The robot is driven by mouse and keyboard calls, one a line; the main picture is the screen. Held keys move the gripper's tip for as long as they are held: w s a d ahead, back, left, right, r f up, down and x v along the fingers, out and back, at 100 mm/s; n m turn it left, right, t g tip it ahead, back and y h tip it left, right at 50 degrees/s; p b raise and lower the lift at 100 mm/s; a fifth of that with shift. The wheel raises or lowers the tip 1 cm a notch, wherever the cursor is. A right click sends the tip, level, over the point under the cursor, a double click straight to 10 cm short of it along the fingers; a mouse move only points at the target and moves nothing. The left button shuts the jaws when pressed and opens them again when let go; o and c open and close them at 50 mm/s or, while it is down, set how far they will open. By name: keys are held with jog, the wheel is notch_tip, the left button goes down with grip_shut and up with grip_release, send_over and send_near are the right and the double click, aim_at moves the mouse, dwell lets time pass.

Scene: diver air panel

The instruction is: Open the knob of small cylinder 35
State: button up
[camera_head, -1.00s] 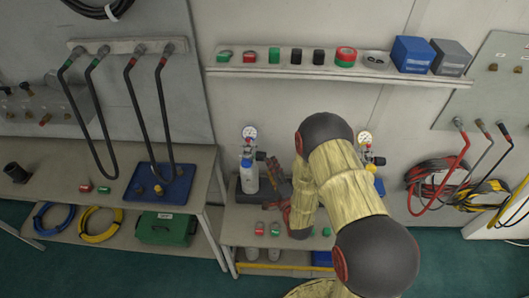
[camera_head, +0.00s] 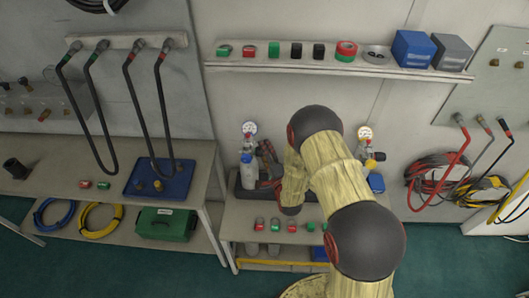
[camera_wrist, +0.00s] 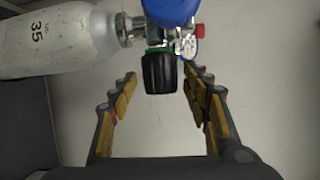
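The small cylinder 35 (camera_wrist: 50,35) is pale grey with "35" on it, lying sideways in the wrist view at the upper left. Its black ribbed knob (camera_wrist: 160,73) sits on the valve, ahead of and between my fingers, with a gap on both sides. My gripper (camera_wrist: 160,90) is open and touches nothing that I can see. In the head view the cylinder (camera_head: 248,170) stands upright on the low bench, with my gripper (camera_head: 268,160) just right of its top. My arm hides part of that area.
A blue regulator part (camera_wrist: 172,10) with chrome fittings and a red cap (camera_wrist: 199,30) is close by the knob. A gauge (camera_head: 249,129) stands above the cylinder. Another gauge (camera_head: 365,133) is right of my arm. Red and green items (camera_head: 276,224) lie on the bench front.

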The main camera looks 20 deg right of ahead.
jog(key=shift+c, duration=1.1)
jog(key=c, duration=0.7)
jog(key=shift+c, duration=0.9)
jog(key=shift+f+b, duration=0.2)
jog(key=shift+b, duration=0.6)
